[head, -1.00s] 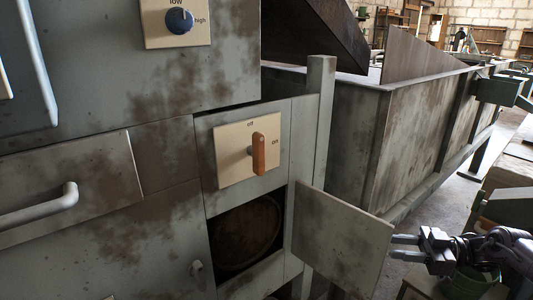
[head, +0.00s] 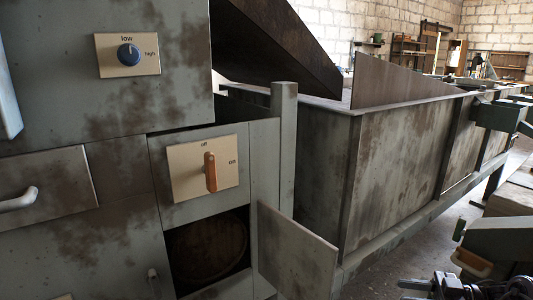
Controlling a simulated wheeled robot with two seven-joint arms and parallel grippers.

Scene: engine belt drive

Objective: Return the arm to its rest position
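My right gripper (head: 418,290) shows at the bottom right edge of the head view, partly cut off by the frame. Its two dark fingers point left, with a gap between them, and nothing is seen in them. It is below and to the right of the open small door (head: 297,250), apart from it. My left gripper is not in view.
The machine cabinet carries an orange switch handle (head: 210,172) on a beige plate and a blue low/high knob (head: 128,54). A dark round opening (head: 208,250) lies behind the open door. A long metal trough (head: 400,165) runs back right. Floor shows beyond it.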

